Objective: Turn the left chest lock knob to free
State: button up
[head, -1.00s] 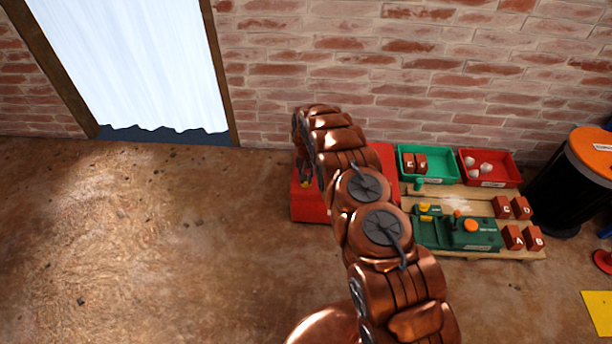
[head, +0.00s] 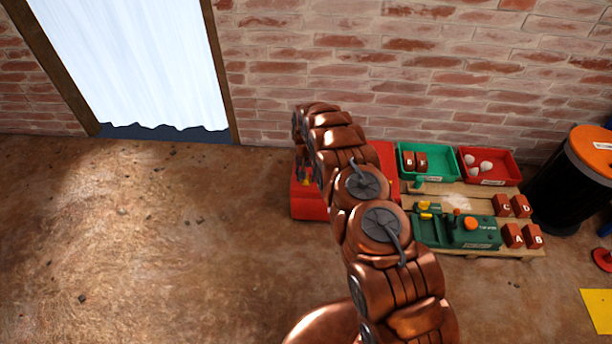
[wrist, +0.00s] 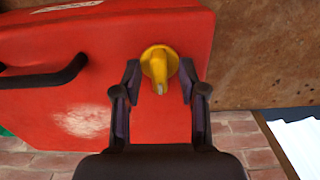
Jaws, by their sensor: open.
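The red chest (head: 312,206) stands against the brick wall, mostly hidden behind my arm in the head view. In the wrist view the red chest (wrist: 60,128) fills much of the picture, with a dark handle at the left. A yellow lock knob (wrist: 158,66) sits on it near one edge. My gripper (wrist: 160,78) is open, with one finger on each side of the knob. I see small gaps between the fingers and the knob; contact cannot be told. In the head view a bit of yellow (head: 305,183) shows beside my gripper (head: 304,176).
Right of the chest are a green tray (head: 430,175), a red tray (head: 505,177) with pale lumps, and a green device (head: 485,241) on a wooden board with lettered blocks (head: 513,236). A black bin (head: 553,192) stands far right. The floor at left is clear.

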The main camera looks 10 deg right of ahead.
notch_tip(320, 180, up, 12)
dwell(0.9)
dwell(0.3)
